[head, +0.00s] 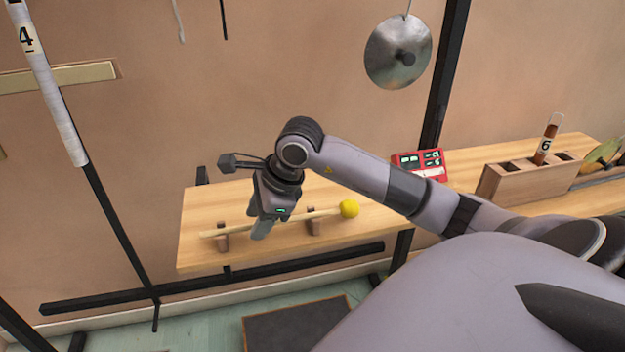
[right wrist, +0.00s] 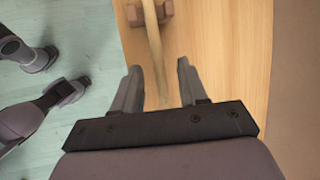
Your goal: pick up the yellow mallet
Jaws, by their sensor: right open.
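The yellow mallet has a round yellow head (head: 349,208) and a thin pale wooden stick (head: 325,213). It lies across two small brown rests (head: 222,238) on a wooden shelf (head: 200,212). My right gripper (head: 262,228) points down over the stick, left of the head and between the two rests. In the right wrist view, the gripper (right wrist: 158,75) is open, and the stick (right wrist: 154,50) runs between its fingers. Whether the fingers touch it I cannot tell. The yellow head is outside the wrist view. My left gripper is not in the head view.
A red device with small displays (head: 420,163) stands at the back of the shelf. To its right is a wooden block (head: 510,180) holding a tube marked 6 (head: 548,140). A metal disc (head: 398,52) hangs above. A tube marked 4 (head: 48,85) hangs at left.

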